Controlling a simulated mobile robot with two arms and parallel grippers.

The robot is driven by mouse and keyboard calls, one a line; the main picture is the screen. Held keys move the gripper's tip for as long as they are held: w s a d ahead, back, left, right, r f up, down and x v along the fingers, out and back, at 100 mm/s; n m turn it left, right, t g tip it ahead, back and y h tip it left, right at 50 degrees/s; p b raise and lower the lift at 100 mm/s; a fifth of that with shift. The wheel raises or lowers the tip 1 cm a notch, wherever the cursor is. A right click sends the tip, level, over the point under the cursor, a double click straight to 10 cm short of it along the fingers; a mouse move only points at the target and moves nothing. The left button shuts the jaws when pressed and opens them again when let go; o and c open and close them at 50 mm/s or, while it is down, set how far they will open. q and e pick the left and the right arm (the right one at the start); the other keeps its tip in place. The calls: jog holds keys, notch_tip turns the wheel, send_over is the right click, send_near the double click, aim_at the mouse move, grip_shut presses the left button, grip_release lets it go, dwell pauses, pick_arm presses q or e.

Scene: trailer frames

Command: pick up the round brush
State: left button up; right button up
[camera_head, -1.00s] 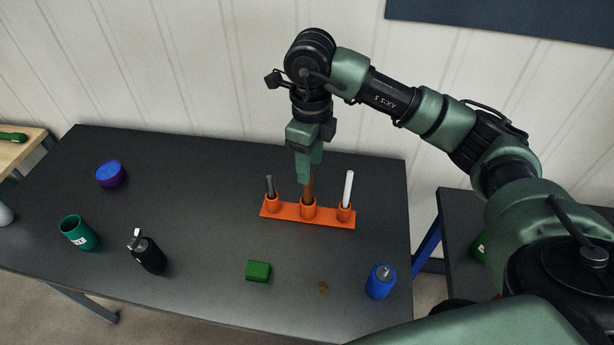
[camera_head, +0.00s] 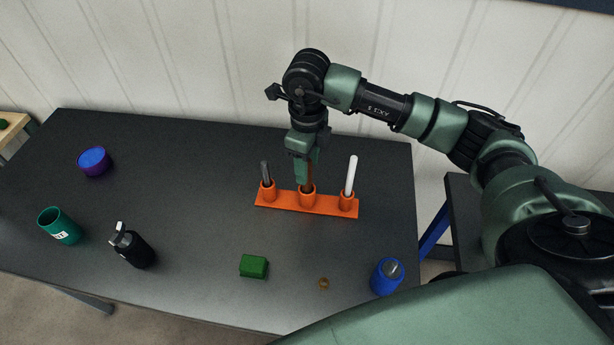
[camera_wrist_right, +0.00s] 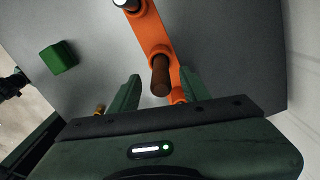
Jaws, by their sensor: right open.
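An orange holder (camera_head: 331,208) with three cups stands on the dark table, a slim tool in each. The tool in the middle cup has a brown handle (camera_wrist_right: 160,76); its lower end is hidden, so I cannot see bristles. A dark grey handle (camera_head: 265,173) stands in the left cup and a white one (camera_head: 351,175) in the right cup. My right gripper (camera_head: 304,184) points down over the middle cup, open. In the right wrist view its fingers (camera_wrist_right: 161,88) stand on both sides of the brown handle, with gaps. My left gripper is out of view.
A green block (camera_head: 254,266), a small brown object (camera_head: 323,283) and a blue container (camera_head: 387,276) lie nearer the front edge. A black bottle (camera_head: 132,248), a green cup (camera_head: 59,227) and a purple-blue bowl (camera_head: 94,161) are at left. The table between bowl and holder is clear.

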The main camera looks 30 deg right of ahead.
aim_at(306, 189)
jog(key=shift+w+f, duration=0.1)
jog(key=shift+f, duration=1.3)
grip_shut()
jog(key=shift+r, duration=0.2)
